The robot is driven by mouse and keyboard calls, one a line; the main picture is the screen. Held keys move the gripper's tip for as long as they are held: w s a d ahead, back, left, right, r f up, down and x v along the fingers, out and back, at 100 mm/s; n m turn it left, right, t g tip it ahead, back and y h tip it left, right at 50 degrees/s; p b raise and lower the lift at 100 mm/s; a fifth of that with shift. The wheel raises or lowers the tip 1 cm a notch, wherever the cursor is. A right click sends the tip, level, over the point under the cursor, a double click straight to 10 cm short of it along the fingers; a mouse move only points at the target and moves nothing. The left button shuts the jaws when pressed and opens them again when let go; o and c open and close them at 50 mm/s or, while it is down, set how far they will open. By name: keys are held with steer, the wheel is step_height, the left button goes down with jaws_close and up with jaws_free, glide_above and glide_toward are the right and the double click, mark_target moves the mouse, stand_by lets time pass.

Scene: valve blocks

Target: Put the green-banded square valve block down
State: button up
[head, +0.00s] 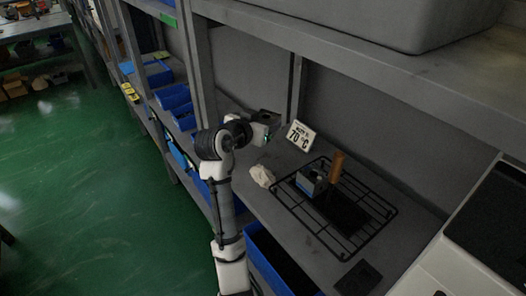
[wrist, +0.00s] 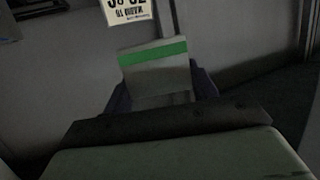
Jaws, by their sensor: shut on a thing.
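The green-banded square valve block (wrist: 155,66) is pale grey with a green stripe near its top edge. It sits between the dark fingers of my gripper (wrist: 161,90) in the wrist view, which is shut on it. In the head view my gripper (head: 268,116) is over the back left of the shelf, left of the "70 °C" sign (head: 299,136). The block cannot be told apart there. Whether it touches the shelf is not clear.
A wire rack (head: 374,196) on the shelf holds a dark plate (head: 343,208), a grey-blue block (head: 311,182) and a wooden-handled tool (head: 337,166). A white crumpled cloth (head: 262,176) lies left of it. A shelf board (head: 400,60) overhangs the area.

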step_height(320, 180, down, 11)
steer(key=shift+f+p, duration=0.1)
steer(key=shift+p, duration=0.7)
steer(key=o, duration=1.4)
steer(key=shift+f, duration=0.1)
